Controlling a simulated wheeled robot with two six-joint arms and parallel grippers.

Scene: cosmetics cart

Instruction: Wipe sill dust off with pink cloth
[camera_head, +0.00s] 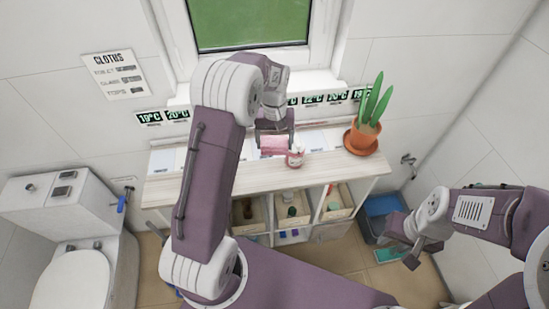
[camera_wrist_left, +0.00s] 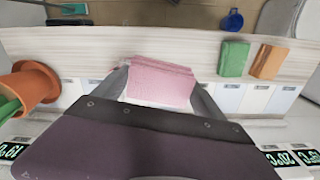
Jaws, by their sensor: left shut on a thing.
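The pink cloth (camera_head: 273,142) is in my left gripper (camera_head: 274,136), above the back part of the wooden cabinet top. In the left wrist view the folded pink cloth (camera_wrist_left: 162,80) sits between the two fingers of my left gripper (camera_wrist_left: 160,92), which is shut on it. The white window sill (camera_head: 312,86) is behind and above the cabinet, partly hidden by my left arm. I cannot make out dust on it. My right gripper (camera_head: 416,248) hangs at the lower right, away from the cabinet; its jaw state is unclear.
A potted plant (camera_head: 363,138) stands at the cabinet's right end. A toilet (camera_head: 72,278) is at left.

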